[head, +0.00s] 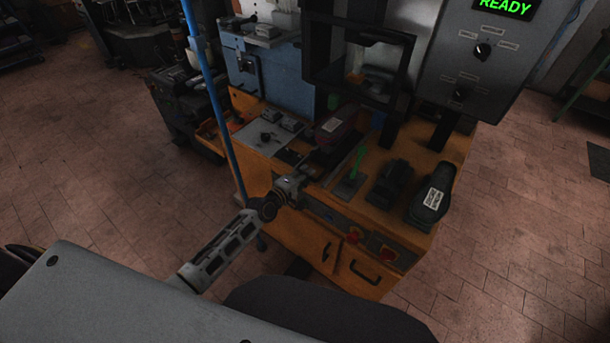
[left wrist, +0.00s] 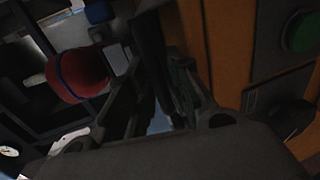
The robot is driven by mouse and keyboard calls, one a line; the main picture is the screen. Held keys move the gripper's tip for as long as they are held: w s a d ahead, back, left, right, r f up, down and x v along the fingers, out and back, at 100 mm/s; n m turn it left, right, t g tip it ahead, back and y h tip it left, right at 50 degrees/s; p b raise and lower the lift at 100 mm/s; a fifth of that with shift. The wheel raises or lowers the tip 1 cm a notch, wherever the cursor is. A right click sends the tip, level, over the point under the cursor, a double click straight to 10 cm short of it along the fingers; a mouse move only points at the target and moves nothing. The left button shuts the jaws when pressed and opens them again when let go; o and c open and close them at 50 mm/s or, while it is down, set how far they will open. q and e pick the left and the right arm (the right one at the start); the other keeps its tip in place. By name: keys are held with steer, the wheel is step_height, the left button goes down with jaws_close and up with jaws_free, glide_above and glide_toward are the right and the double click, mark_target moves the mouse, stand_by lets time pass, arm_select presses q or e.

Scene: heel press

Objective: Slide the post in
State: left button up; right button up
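The orange press (head: 290,228) stands in the middle of the head view. A dark red rounded piece (head: 333,130) sits at its work area, at the inner end of a dark slide. In the left wrist view a red rounded piece with a blue band (left wrist: 82,76) lies left of my fingers. My left gripper (head: 312,168) reaches the front of the slide, its fingertips mostly hidden. In the left wrist view a dark bar (left wrist: 150,45), perhaps part of the post, runs between the fingers. I cannot tell if they clamp it. My right gripper is not in view.
A control box (head: 478,65) reads READY. A black frame (head: 362,55) rises behind. A blue pole (head: 215,95) stands left. The floor (head: 85,190) on the left is clear.

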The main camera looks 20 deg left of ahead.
mark_target(323, 158)
arm_select(q)
steer(key=shift+c, duration=0.2)
jaws_close()
steer(key=shift+w, duration=0.1)
steer(key=shift+r+b+x, duration=0.25)
steer(key=shift+b+x, duration=0.05)
steer(key=shift+x, duration=0.95)
steer(key=shift+r+b+x, duration=0.3)
steer(key=shift+b+x, duration=0.05)
steer(key=shift+x, duration=0.9)
steer(key=shift+r+b+x, duration=0.25)
steer(key=shift+b+x, duration=0.05)
steer(key=shift+x, duration=0.95)
steer(key=shift+w+d+r, duration=0.1)
steer(key=shift+w, duration=0.05)
steer(key=shift+c, duration=0.4)
jaws_free()
steer(key=shift+o, duration=0.6)
steer(key=shift+w+d, duration=0.1)
steer(key=shift+w, duration=0.15)
